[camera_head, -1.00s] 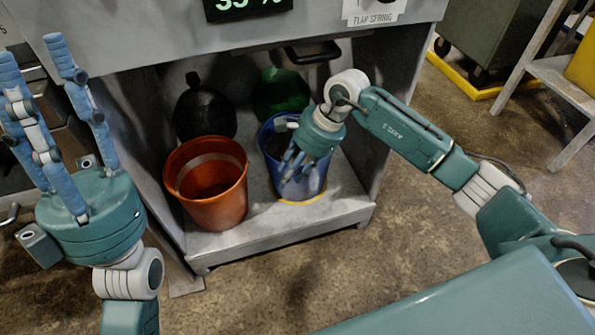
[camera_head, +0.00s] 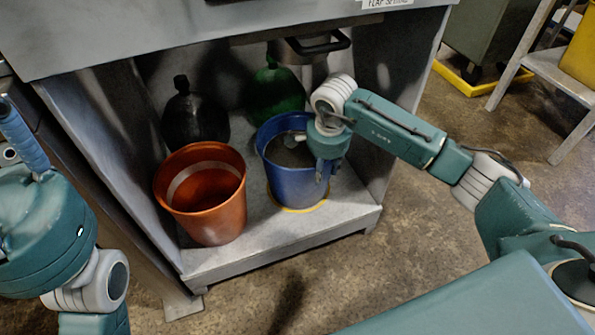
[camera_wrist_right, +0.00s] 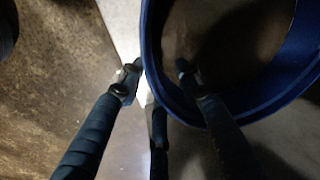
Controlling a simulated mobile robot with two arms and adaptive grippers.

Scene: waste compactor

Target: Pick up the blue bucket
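The blue bucket (camera_head: 290,188) stands upright on the low shelf (camera_head: 265,240) of the grey cabinet, on a yellow ring. My right gripper (camera_head: 322,178) is at the bucket's right rim, fingers pointing down. In the right wrist view the right gripper (camera_wrist_right: 157,75) straddles the bucket's wall (camera_wrist_right: 152,35): one finger is inside and the others outside. A gap shows between the fingers and the wall, so it looks open. My left gripper (camera_head: 22,140) is at the left edge, mostly cut off; its one clearly visible finger is straight. It is away from the bucket.
An orange bucket (camera_head: 215,217) stands close to the left of the blue one. The cabinet's overhang with a dark handle (camera_head: 318,45) is above. Floor in front is clear.

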